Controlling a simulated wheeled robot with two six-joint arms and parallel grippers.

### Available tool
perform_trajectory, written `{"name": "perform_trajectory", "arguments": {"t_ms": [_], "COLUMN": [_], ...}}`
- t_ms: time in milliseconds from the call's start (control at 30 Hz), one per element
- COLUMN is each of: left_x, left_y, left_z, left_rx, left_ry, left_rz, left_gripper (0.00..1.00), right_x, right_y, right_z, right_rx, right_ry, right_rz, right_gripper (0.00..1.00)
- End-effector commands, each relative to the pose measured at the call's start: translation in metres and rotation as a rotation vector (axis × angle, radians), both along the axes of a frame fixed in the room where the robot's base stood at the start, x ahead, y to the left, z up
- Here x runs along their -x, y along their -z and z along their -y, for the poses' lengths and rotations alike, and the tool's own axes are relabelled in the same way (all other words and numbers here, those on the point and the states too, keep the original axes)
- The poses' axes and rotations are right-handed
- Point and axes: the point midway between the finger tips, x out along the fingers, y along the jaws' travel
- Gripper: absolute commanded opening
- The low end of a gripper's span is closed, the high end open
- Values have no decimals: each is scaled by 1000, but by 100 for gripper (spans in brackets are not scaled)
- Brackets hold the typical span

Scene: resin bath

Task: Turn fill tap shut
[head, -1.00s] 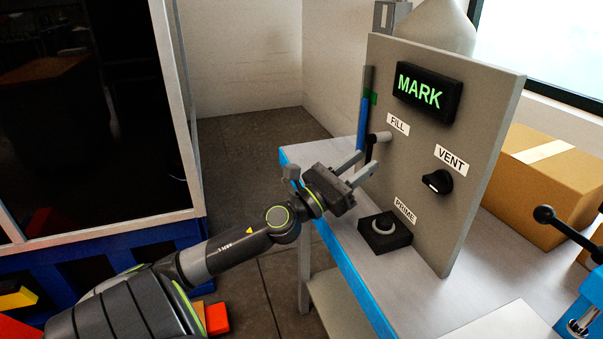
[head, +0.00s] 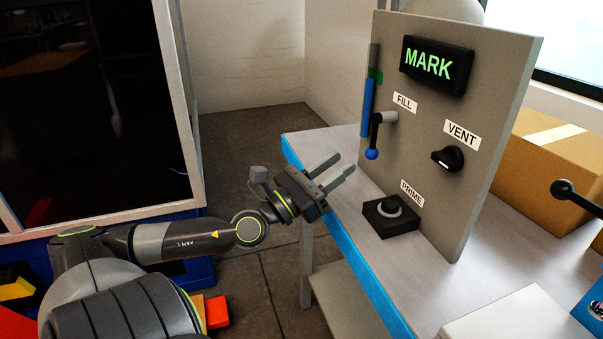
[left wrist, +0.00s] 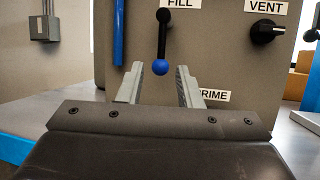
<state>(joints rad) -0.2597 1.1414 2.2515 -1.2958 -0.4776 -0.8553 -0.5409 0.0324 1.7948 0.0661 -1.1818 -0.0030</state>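The fill tap (head: 375,137) is a black lever with a blue ball end on the grey panel (head: 425,109), under the FILL label. Its lever hangs down from a light grey stub. In the left wrist view the fill tap (left wrist: 162,45) hangs straight down, its blue ball seen between the finger tips. My left gripper (head: 337,169) is open and empty, a short way left of and below the lever, apart from it. Its fingers also show in the left wrist view (left wrist: 158,84). My right gripper is not in view.
The panel carries a lit MARK display (head: 436,65), a black VENT knob (head: 448,158) and a PRIME button box (head: 391,215). A blue level tube (head: 368,100) runs along the panel's left edge. A cardboard box (head: 555,175) stands at right.

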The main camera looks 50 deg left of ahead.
Motion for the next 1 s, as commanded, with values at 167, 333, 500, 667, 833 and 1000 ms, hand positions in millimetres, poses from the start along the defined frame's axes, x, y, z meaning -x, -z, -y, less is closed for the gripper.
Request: {"name": "perform_trajectory", "arguments": {"t_ms": [167,333,500,667,833,1000], "left_x": [21,40,56,66,70,70], "left_y": [10,17,24,28,29,29], "left_z": [-3,-8,-11,-13,-14,-13], "left_rx": [-3,-1,-1,1,1,0], "left_ry": [5,2,2,3,4,4], "left_rz": [-6,-6,-4,-2,0,1], "left_gripper": [32,32,32,32,32,32], "right_x": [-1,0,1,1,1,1], "right_y": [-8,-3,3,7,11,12], "right_z": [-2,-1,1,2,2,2], "right_rx": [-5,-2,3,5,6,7], "right_ry": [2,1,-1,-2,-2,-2], "right_rz": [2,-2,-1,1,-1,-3], "right_gripper": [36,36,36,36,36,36]}}
